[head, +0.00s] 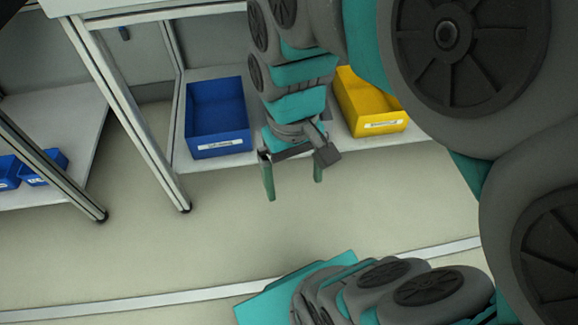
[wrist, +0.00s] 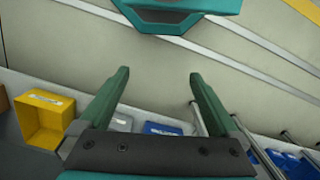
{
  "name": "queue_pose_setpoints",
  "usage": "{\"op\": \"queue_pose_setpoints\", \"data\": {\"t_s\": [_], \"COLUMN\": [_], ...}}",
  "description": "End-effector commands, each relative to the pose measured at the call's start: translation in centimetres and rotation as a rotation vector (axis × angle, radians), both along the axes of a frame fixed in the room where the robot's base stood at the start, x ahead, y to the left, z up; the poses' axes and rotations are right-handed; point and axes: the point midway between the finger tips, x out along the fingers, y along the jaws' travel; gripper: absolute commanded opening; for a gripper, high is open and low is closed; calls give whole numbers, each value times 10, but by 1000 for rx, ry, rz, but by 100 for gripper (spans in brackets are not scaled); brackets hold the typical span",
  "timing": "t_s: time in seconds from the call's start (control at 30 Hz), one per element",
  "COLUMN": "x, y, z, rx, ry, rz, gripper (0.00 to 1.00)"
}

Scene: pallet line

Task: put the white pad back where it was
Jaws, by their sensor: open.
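My gripper (head: 293,186) hangs in front of the low shelf in the head view, its two green fingers spread wide with nothing between them. In the wrist view the gripper (wrist: 159,78) is also open and empty, with bare floor beyond the fingertips. I cannot make out the white pad for certain in either view. A pale grey item (wrist: 122,123) shows partly behind the left finger in the wrist view, between the yellow and blue bins. I cannot tell whether it is the pad or a bin.
A blue bin (head: 222,149) and a yellow bin (head: 385,128) stand on the low shelf (head: 183,160), either side of my arm. More blue bins (head: 45,178) are on another shelf at far left. Metal table legs (head: 140,140) stand between. The floor (head: 200,240) in front is clear.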

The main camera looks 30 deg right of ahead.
Motion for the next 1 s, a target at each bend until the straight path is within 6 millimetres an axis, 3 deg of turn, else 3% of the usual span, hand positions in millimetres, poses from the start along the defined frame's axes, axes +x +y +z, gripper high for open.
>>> {"op": "queue_pose_setpoints", "data": {"t_s": [0.03, 0.1, 0.23, 1.0], "x": [-17, -33, -51, -54], "y": [2, 4, 5, 5], "z": [-12, -25, -38, -41], "rx": [0, 0, 0, -1], "ry": [22, 44, 66, 69], "rz": [8, 14, 20, 21], "gripper": [97, 97, 97, 97]}}
